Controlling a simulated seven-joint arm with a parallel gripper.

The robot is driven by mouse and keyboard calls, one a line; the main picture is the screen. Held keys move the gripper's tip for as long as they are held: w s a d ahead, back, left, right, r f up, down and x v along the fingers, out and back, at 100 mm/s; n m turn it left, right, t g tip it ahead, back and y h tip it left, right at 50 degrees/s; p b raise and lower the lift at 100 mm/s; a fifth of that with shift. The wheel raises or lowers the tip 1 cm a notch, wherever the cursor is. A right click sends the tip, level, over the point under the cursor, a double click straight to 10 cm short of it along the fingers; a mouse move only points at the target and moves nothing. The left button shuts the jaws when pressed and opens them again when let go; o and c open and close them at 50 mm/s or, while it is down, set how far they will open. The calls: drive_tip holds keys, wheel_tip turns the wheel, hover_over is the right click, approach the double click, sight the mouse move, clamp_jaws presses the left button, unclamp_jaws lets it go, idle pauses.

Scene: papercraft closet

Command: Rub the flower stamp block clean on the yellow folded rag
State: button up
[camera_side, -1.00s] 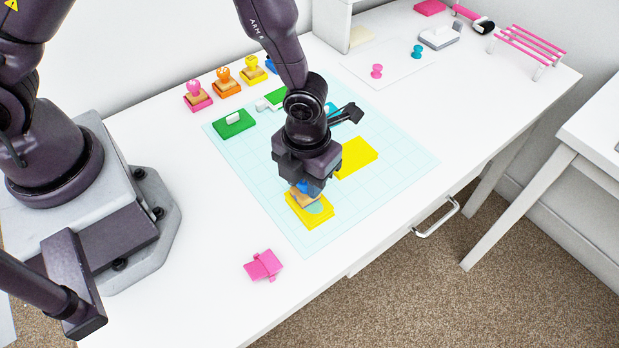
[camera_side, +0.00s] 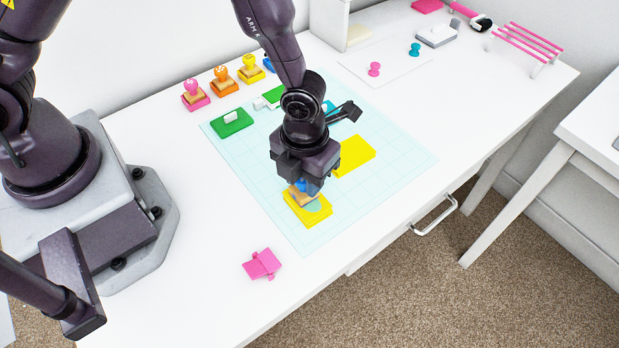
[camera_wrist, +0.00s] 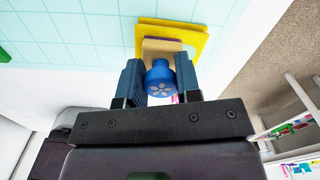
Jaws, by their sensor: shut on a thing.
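The flower stamp block has a tan wooden base (camera_wrist: 162,46) and a blue knob (camera_wrist: 160,78) with a pale flower on its top. My gripper (camera_side: 306,184) is shut on the blue knob, with one finger on each side, as the wrist view (camera_wrist: 160,85) shows. The stamp (camera_side: 300,197) is upright over the left part of the yellow folded rag (camera_side: 312,220). Its underside is hidden, and I cannot tell whether it touches the rag. A blue-grey patch shows on the rag beside the base. The rag also shows behind the stamp in the wrist view (camera_wrist: 200,38).
The rag lies on a pale gridded mat (camera_side: 385,190). A second flat yellow piece (camera_side: 354,156) lies behind it. A pink folded piece (camera_side: 262,264) lies in front on the white table.

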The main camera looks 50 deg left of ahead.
drive_tip(key=shift+s+d+f, duration=0.1)
drive_tip(key=shift+d, duration=1.05)
drive_tip(key=shift+a, duration=1.2)
drive_tip(key=shift+d, duration=1.15)
drive_tip(key=shift+a, duration=1.1)
drive_tip(key=shift+d, duration=1.15)
drive_tip(key=shift+r, duration=0.75)
drive_tip(key=shift+a, duration=0.1)
